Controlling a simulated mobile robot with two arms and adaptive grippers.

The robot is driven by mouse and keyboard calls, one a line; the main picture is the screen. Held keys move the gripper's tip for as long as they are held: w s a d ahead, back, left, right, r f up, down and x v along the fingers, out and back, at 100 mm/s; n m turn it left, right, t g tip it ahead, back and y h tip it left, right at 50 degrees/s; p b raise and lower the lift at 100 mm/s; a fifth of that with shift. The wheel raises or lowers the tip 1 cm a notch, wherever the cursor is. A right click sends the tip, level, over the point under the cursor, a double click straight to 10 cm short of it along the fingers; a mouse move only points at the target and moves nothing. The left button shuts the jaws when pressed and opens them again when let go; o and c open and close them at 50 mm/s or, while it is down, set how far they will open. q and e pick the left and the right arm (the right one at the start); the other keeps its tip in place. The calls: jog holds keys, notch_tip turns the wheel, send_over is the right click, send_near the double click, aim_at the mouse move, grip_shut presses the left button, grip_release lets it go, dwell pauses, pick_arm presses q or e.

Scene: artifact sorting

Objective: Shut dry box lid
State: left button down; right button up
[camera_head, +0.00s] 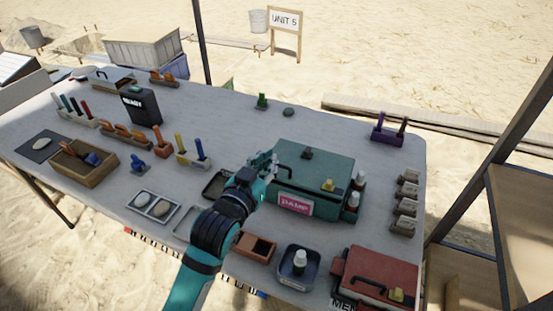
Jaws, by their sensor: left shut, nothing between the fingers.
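No label that reads "dry" is legible. A teal-green box (315,170) stands right of the table's middle with a pink label reading "DAMP" (296,203); its top looks shut. A pale box with a dark handle (110,79) stands at the far left back; its label is not readable and I cannot tell how its lid sits. My left gripper (272,164) is shut and empty at the left end of the DAMP box, close to its dark handle; I cannot tell whether it touches. My left arm hides part of the table. My right gripper is not in view.
A red box (377,274) stands at the front right. A black box (141,106), a wooden tray (83,176), a tray with two stones (153,206) and a dark tray with a bottle (298,267) surround the work area. The table's back middle is mostly clear.

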pick_arm(q)
jog(key=w+d+f, duration=0.1)
jog(key=w+f, duration=0.3)
jog(key=shift+w+d+f, duration=0.25)
jog(key=shift+w, duration=0.15)
jog(key=shift+s+a+f, duration=0.1)
jog(key=shift+s+f, duration=0.15)
jog(key=shift+f, duration=0.25)
jog(key=shift+s+a+f, duration=0.1)
jog(key=shift+s+f, duration=0.1)
jog(key=shift+f, duration=0.25)
